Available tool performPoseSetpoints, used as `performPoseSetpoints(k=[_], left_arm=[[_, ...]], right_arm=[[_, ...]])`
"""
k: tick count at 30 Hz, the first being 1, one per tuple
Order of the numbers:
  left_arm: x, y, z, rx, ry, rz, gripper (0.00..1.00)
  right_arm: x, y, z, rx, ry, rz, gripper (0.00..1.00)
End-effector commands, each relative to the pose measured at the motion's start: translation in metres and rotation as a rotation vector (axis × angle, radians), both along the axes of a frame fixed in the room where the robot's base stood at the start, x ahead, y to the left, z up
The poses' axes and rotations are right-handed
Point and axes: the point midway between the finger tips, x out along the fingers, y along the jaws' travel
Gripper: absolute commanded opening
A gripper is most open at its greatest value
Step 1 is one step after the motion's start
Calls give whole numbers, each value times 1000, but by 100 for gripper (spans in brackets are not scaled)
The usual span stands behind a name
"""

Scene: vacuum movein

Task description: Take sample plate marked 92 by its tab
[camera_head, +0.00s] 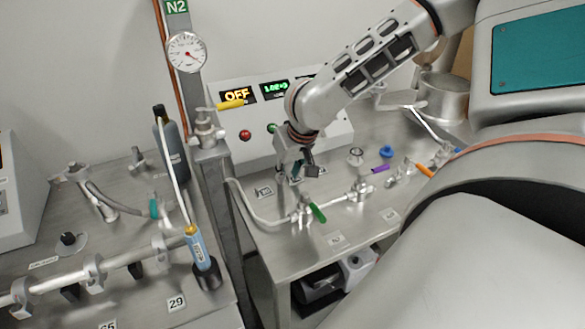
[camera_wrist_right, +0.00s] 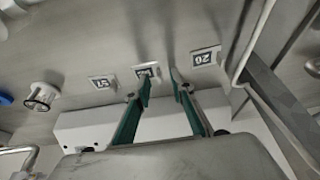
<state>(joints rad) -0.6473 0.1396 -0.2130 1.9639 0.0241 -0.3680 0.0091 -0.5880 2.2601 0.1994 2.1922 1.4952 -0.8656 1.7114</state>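No sample plate marked 92 can be told for certain. In the right wrist view, small numbered squares lie flat on the steel bench: one (camera_wrist_right: 205,57) right of the fingers, one (camera_wrist_right: 148,71) partly behind the left fingertip, one (camera_wrist_right: 103,82) further left. Their digits are small and turned over, so I cannot read them surely. One square also shows in the head view (camera_head: 264,191), left of my right gripper (camera_head: 296,176). That gripper points down above the bench. In the right wrist view its teal fingers (camera_wrist_right: 160,79) stand apart with nothing seen between them. My left gripper is not in view.
A control box (camera_head: 245,120) with an "OFF" display stands behind the right gripper. A pipe with a green-handled valve (camera_head: 317,212) runs in front of it. A steel post (camera_head: 215,185) rises at left. Purple- (camera_head: 380,169) and orange-handled (camera_head: 424,170) valves stand to the right.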

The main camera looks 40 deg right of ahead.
Motion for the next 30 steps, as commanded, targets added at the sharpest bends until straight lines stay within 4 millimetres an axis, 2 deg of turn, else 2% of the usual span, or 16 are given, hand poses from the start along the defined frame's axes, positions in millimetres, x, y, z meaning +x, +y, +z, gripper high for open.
performPoseSetpoints(k=[1,2,4,15,20,26,30], left_arm=[[0,0,1,-1,-2,0,24],[1,0,1,0,-2,1,24],[1,0,1,0,-2,1,24],[0,0,0,1,0,1,24],[-1,1,0,1,3,0,24],[1,1,8,1,0,0,24],[3,1,20,1,-7,1,24]], right_arm=[[0,0,0,0,0,0,23],[0,0,0,0,0,0,18],[0,0,0,0,0,0,0],[0,0,1,0,0,0,0],[0,0,7,-1,-2,0,0],[1,0,35,-2,-7,1,0],[2,0,73,-3,-9,0,0]])
